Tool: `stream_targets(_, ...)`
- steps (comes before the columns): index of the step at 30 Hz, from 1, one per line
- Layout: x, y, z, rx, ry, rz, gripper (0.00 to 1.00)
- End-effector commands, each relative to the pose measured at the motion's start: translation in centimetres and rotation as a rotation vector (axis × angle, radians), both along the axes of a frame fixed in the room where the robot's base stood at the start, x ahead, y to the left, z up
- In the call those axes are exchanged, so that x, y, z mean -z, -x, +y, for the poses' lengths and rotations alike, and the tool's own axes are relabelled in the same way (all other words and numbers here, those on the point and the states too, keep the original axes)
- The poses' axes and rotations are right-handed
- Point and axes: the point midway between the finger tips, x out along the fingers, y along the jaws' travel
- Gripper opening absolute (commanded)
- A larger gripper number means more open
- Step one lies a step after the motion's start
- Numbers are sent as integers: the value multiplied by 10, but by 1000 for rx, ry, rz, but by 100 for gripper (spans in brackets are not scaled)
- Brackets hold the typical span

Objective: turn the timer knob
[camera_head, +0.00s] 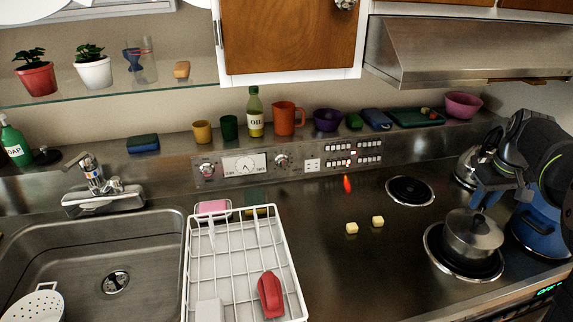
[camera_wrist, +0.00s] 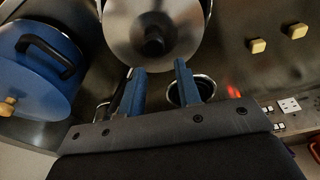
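The control panel (camera_head: 325,167) runs along the back wall, with a clock dial (camera_head: 244,166) on its left part. A round knob (camera_head: 207,169) is left of the dial and another round knob (camera_head: 282,160) is right of it. I cannot read which one is the timer knob. My gripper (camera_head: 496,196) is above the right side of the hob, far right of both knobs. In the wrist view its two blue fingers (camera_wrist: 159,68) are apart with nothing between them. Neither knob can be made out in the wrist view.
A lidded steel pot (camera_head: 473,234) stands on the front coil, close to my gripper. A blue pot (camera_head: 541,229) is right of it, and a kettle (camera_head: 468,166) stands behind. Two yellow blocks (camera_head: 364,225) lie on the hob. A white rack (camera_head: 244,262) is below the panel.

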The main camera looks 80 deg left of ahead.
Motion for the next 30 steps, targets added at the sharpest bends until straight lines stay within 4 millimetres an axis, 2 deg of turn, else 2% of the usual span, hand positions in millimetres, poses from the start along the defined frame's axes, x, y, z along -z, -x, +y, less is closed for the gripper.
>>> stream_targets(1,6,8,12,-44,-16,-19,41)
stream_targets(3,16,22,34,-133,-56,-65,53)
stream_targets(8,41,71,97,-405,-179,-225,53)
stream_targets(12,57,125,145,-643,-288,-384,53)
stream_targets(14,61,150,162,-739,-334,-457,53)
stream_targets(18,68,213,194,-952,-440,-635,53)
stream_targets(24,68,309,216,-1211,-585,-914,53)
stream_targets(27,64,353,216,-1310,-648,-1056,53)
stream_targets(30,59,387,213,-1378,-697,-1174,53)
